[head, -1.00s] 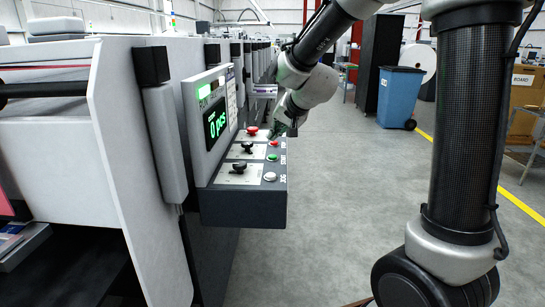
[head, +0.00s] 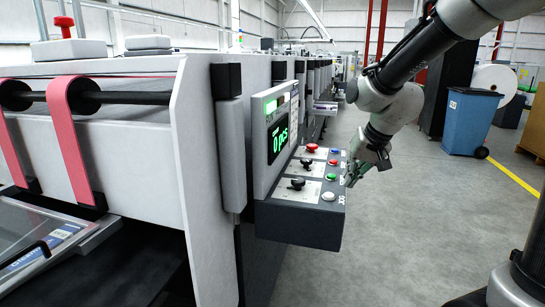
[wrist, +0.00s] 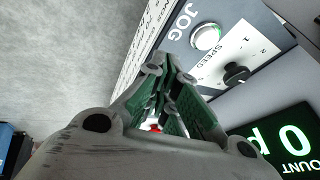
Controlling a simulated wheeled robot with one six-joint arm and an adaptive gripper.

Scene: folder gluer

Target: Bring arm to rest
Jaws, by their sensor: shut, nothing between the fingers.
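My gripper (head: 354,176) is shut and empty in the head view, at the right edge of the control panel (head: 290,228), close to its button row. I cannot tell whether it touches the panel. In the wrist view the closed green-padded fingers (wrist: 166,82) point toward the panel, with the white JOG button (wrist: 205,37) and a black speed knob (wrist: 236,74) beyond them. My arm is bent, coming down from the upper right.
The panel carries a green display (head: 279,140), a red mushroom button (head: 311,148) and black knobs (head: 297,183). The white machine (head: 140,130) fills the left. A blue bin (head: 469,120) stands at the right. Grey floor (head: 400,240) right of the panel is clear.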

